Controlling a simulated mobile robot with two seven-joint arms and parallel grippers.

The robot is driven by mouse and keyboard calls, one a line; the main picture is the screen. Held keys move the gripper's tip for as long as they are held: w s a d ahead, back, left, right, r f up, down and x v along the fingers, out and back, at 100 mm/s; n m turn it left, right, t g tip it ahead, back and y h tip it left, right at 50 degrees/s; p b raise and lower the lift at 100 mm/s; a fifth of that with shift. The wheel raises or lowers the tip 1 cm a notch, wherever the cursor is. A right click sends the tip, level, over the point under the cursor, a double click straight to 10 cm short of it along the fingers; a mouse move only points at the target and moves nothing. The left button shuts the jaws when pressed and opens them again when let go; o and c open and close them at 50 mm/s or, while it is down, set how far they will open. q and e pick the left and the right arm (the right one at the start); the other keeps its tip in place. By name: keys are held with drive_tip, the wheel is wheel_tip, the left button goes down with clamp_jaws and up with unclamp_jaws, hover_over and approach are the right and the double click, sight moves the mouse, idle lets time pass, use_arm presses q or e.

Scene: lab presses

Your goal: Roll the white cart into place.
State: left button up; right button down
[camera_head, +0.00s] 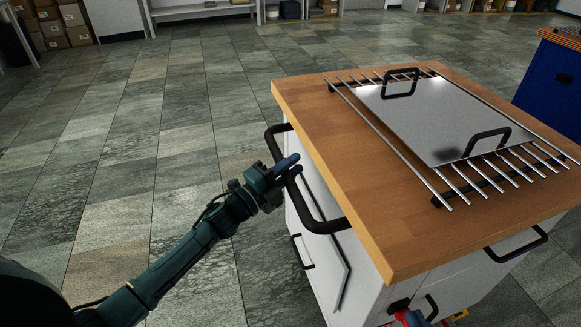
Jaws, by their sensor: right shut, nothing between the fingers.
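The white cart (365,250) stands at the right, with a wooden top (345,165). A thick black handle (318,222) runs along its left side. My left gripper (289,166) is at this handle, with its blue fingertips pointing up and right across the bar. I cannot tell whether its fingers close around the bar or lie beside it. My right gripper does not show clearly anywhere.
A metal plate (435,120) with two black handles lies on a rod rack on the cart top. A blue cabinet (551,88) stands behind at the right. Small red and yellow parts show low at the cart's front. The tiled floor (130,140) at left is clear.

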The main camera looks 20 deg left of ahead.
use_arm(q)
clamp_jaws()
drive_tip(key=shift+s+a+f, duration=0.15)
drive_tip(key=shift+s, duration=0.4)
drive_tip(key=shift+s+a+r, duration=0.15)
drive_tip(key=shift+s+r, duration=0.05)
drive_tip(key=shift+s, duration=0.05)
drive_tip(key=shift+o, duration=2.4)
unclamp_jaws()
drive_tip(key=shift+w, duration=0.2)
drive_tip(key=shift+s+f, duration=0.1)
drive_tip(key=p+v, duration=0.1)
drive_tip(key=v, duration=1.2)
